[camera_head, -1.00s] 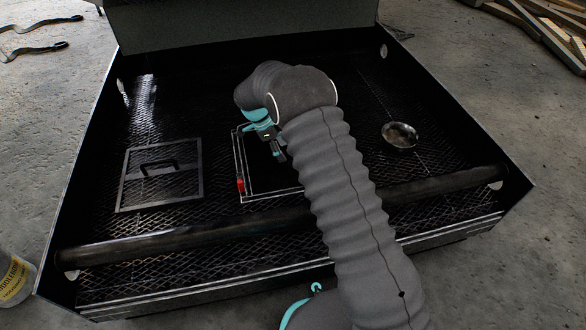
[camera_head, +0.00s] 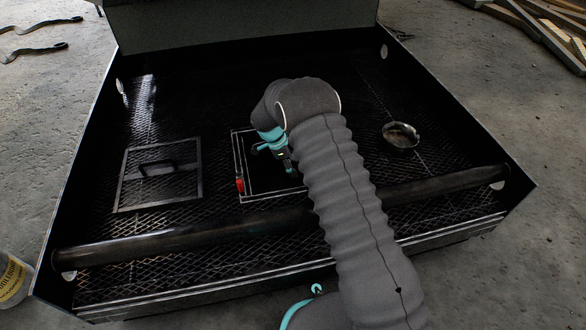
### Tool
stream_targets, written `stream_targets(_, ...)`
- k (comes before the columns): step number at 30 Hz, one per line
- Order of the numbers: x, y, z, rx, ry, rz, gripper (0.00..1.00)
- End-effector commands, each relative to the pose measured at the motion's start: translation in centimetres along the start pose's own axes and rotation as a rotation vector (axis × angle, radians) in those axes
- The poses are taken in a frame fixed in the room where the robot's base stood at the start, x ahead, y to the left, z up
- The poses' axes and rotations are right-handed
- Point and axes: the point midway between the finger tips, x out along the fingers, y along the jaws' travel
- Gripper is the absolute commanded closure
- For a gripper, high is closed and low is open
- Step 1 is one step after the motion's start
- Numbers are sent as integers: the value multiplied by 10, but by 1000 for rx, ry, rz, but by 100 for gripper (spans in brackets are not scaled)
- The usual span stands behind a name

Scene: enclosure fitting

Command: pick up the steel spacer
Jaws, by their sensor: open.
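I cannot make out a steel spacer in the head view. It may be hidden behind my arm or too small to tell. My gripper (camera_head: 288,170) points down over the framed square opening (camera_head: 242,165) in the middle of the mesh floor. Its jaws are open, and I see nothing between them. The fingertips are small and dark against the black opening, so their height above it is unclear. A round shallow steel dish (camera_head: 400,136) sits on the mesh to the right of my arm. What lies in it is unclear.
A dark panel with a handle (camera_head: 160,175) lies left of the opening. A small red item (camera_head: 240,184) is at the opening's left edge. A thick bar (camera_head: 190,237) crosses the front of the enclosure. A yellow-labelled container (camera_head: 12,280) stands outside at left.

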Motion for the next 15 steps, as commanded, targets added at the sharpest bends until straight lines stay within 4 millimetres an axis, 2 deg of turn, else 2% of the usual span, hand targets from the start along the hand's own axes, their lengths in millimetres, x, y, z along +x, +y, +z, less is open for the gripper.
stream_targets(2, 0, 0, 0, 0, 0, 0, 35)
stream_targets(10, 0, 0, 0, 0, 0, 1, 100)
stream_targets(15, -1, 0, 0, 0, 0, 0, 100)
